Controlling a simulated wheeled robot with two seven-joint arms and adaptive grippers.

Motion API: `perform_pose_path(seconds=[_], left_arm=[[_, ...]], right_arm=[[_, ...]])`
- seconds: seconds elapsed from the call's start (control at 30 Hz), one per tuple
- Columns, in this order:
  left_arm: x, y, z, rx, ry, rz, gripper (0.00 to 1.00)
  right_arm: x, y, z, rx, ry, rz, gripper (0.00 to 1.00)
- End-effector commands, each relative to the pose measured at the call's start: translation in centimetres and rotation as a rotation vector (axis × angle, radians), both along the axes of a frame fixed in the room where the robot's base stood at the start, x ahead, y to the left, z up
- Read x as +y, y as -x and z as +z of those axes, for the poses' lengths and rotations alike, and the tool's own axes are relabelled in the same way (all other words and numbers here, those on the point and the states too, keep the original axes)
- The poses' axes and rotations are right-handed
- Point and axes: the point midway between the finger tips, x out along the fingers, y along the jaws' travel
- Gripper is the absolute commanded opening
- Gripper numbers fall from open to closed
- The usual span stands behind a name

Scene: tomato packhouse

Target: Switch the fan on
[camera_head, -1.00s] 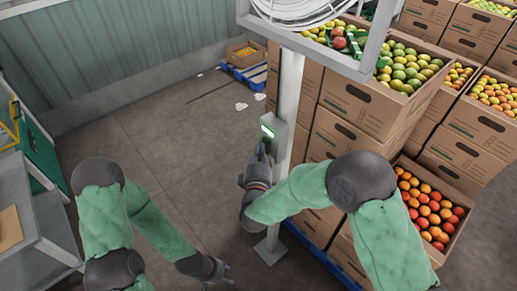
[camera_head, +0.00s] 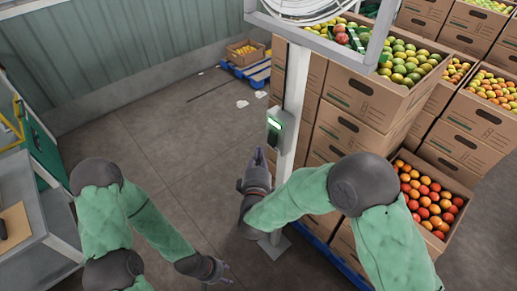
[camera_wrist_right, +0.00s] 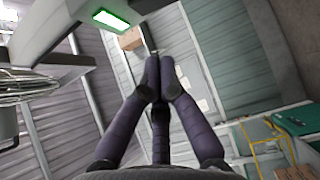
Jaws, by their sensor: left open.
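The fan (camera_head: 300,10) is a white wire cage at the top of the head view, largely cut off; its cage also shows at the left edge of the right wrist view (camera_wrist_right: 24,88). I cannot tell whether it spins. A grey switch box (camera_head: 283,133) on the post carries a lit green panel (camera_head: 275,122), also bright in the wrist view (camera_wrist_right: 110,19). My right gripper (camera_head: 259,157) is below the box and slightly left, apart from it. Its fingers are together and empty. My left gripper (camera_head: 226,271) is open and empty, low over the floor.
The post (camera_head: 294,95) stands beside stacked cartons (camera_head: 345,135) of fruit on the right. A crate of red tomatoes (camera_head: 448,232) is at lower right. A grey bench (camera_head: 45,225) is at the left. The floor (camera_head: 170,150) between is mostly clear.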

Motion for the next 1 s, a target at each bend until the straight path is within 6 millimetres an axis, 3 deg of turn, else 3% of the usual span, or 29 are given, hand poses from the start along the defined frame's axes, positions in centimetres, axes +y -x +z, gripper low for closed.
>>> perform_pose_path(seconds=[0.2,0.4,1.0], left_arm=[[0.0,0.0,0.4,0.0,0.0,0.001,0.48],[0.0,0.0,0.5,0.0,0.0,0.001,0.48],[0.0,0.0,0.5,0.0,0.0,0.001,0.48]], right_arm=[[0.7,3.7,0.5,0.0,0.001,0.006,0.0],[1.0,5.8,0.7,0.0,-0.001,0.003,0.0],[1.0,6.4,0.7,0.0,0.0,0.001,0.0]])
